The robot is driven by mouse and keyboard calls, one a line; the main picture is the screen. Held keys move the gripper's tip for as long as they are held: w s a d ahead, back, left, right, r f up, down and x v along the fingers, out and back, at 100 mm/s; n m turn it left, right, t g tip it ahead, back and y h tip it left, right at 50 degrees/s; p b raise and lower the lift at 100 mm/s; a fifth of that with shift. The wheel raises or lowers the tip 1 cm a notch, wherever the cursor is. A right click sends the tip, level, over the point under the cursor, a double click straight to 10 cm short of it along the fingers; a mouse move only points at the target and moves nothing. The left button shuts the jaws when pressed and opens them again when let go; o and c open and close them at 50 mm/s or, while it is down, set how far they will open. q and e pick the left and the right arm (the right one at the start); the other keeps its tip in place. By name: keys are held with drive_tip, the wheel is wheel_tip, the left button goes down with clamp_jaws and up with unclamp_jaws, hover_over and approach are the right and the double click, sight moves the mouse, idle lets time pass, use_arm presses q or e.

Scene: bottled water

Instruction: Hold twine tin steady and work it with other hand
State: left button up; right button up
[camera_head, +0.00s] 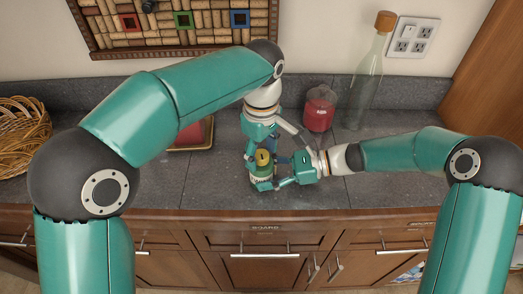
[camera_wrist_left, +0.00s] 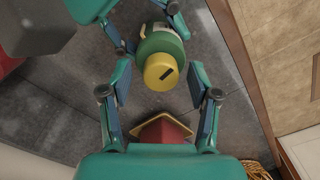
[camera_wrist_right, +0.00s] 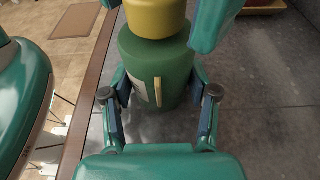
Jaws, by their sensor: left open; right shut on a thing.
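The twine tin is a green can with a yellow lid that has a dark slot. It stands upright near the counter's front edge, with its lid (camera_head: 262,157) showing in the head view. My right gripper (camera_wrist_right: 160,86) is shut on the tin's green body (camera_wrist_right: 156,62) from the side. My left gripper (camera_wrist_left: 160,78) is open above the tin, its fingers spread wide to either side of the yellow lid (camera_wrist_left: 160,72). In the head view the two grippers hide part of the tin's body.
A red-filled jar (camera_head: 320,108) and a tall corked glass bottle (camera_head: 366,85) stand behind to the right. A red item on a tray (camera_head: 190,149) lies left of the tin. A wicker basket (camera_head: 18,130) is at far left. The front counter is clear.

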use_arm(q)
drive_tip(key=c, duration=1.2)
drive_tip(key=shift+o, duration=0.2)
